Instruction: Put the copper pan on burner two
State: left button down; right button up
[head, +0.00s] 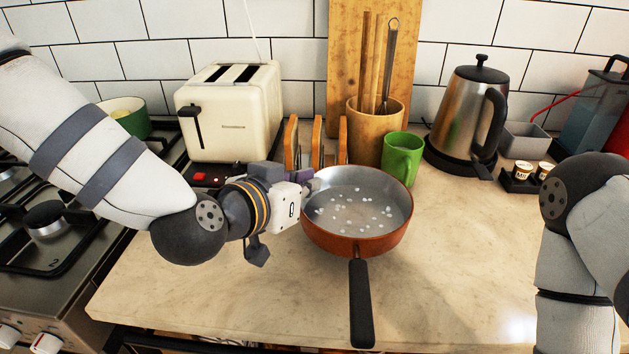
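The copper pan (354,241) stands upright on the counter right of the stove, with its black handle (361,305) pointing toward me. Small white spots show on its grey inside. My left gripper (300,190) is at the pan's left rim. Its fingertips are partly hidden, and I cannot tell whether they hold the rim. A burner (45,218) with a "2" marked in front of it is on the stove at the left; nothing stands on it. My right arm is at the right edge, but its gripper does not show.
A cream toaster (232,115), toast rack (317,142), utensil pot (374,135), green mug (402,158) and kettle (468,115) stand behind the pan. A green pot (126,118) is at the stove's back. The front counter (240,295) is clear.

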aim_at(308, 203)
pick_arm(q)
jog(key=shift+w+f, duration=0.1)
jog(key=shift+f, duration=0.25)
jog(key=f, duration=0.1)
jog(key=f+b, duration=0.1)
jog(key=shift+w+f, duration=0.3)
jog(key=shift+s+f, duration=0.15)
jog(key=shift+f, duration=0.5)
jog(key=shift+s+r, duration=0.3)
jog(key=shift+r, duration=0.1)
jog(key=shift+s+r, duration=0.1)
jog(key=c, duration=2.2)
grip_release()
jog(key=shift+w+f, duration=0.2)
jog(key=shift+c, duration=0.2)
jog(key=o, duration=0.4)
jog(key=shift+r, duration=0.1)
pick_arm(e)
jog(key=shift+s+f+g, duration=0.4)
jog(key=shift+s+f, duration=0.35)
jog(key=shift+s, duration=0.2)
pick_arm(q)
jog(key=shift+o, duration=0.2)
